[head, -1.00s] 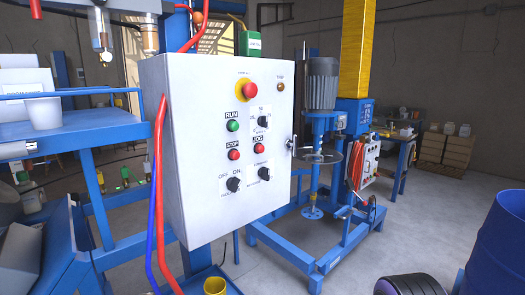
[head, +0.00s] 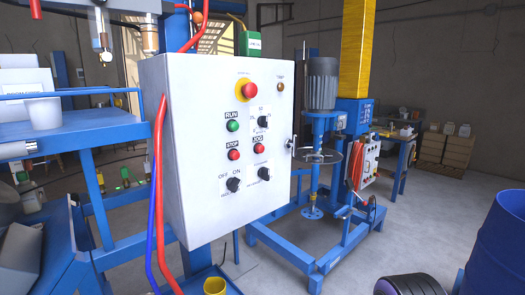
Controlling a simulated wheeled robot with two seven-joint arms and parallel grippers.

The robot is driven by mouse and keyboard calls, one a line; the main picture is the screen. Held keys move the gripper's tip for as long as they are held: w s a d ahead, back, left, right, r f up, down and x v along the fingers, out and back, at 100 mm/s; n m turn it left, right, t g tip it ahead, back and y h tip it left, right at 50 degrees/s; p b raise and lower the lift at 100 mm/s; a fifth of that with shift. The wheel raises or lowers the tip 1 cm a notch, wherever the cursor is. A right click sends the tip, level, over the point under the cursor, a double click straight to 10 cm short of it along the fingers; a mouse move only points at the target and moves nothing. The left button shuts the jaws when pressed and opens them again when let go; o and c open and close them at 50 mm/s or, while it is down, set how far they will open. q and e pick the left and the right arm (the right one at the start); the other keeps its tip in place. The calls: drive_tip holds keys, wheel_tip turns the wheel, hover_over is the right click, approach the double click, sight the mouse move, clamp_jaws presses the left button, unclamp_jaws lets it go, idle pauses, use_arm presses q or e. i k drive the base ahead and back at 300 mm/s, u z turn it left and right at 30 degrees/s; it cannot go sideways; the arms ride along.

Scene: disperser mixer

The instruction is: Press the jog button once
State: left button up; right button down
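The jog button (head: 259,148) is a red round button under a JOG label, on the right half of the white control panel (head: 185,160). Left of it is the red stop button (head: 234,155) under a STOP label. Above that is the green run button (head: 233,126). A large red emergency stop (head: 249,91) on a yellow ring sits near the panel top. Black knobs show at the upper right and along the bottom of the panel. Neither of my grippers is in view, and nothing covers the buttons.
A disperser mixer with a grey motor (head: 321,84) stands behind the panel to the right. A blue drum (head: 497,245) is at the right edge. A blue shelf (head: 85,131) is at the left. Red and blue hoses (head: 159,190) run along the panel's left side. Floor at right is partly open.

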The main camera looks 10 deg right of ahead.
sight(260, 149)
drive_tip(key=z, duration=1.5)
drive_tip(key=i, duration=0.55)
drive_tip(key=u, duration=2.55)
